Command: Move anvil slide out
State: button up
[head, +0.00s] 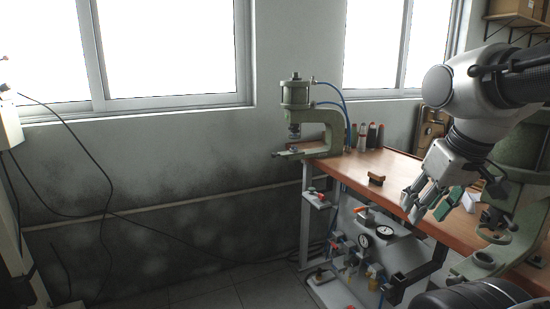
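Two green pneumatic presses are in the head view. The far press (322,118) stands at the far left end of the bench, with a small plate-like part, possibly its anvil slide (287,153), projecting left under its ram. The near press (520,215) is at the right edge, partly hidden by my arm. Its lower arm carries a round ring-like seat (482,259); I cannot tell whether this is a slide. My gripper (411,214) points down over the bench's front edge, between the presses. Its fingers look apart and empty, touching neither press.
The wooden bench (352,172) has free room between the far press and my gripper. A small brown block (376,180) and a green object (447,204) lie on it. Several bottles (366,136) stand at the back. Gauges (384,232) and valves are below the front edge.

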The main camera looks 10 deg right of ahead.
aim_at(283, 154)
jog(key=i+j, duration=0.25)
jog(key=j, duration=0.15)
jog(key=i+j, duration=0.2)
jog(key=i, duration=0.35)
jog(key=i+j+u, duration=0.1)
jog(key=i, duration=0.45)
jog(key=i+l, duration=0.2)
jog(key=i, duration=0.15)
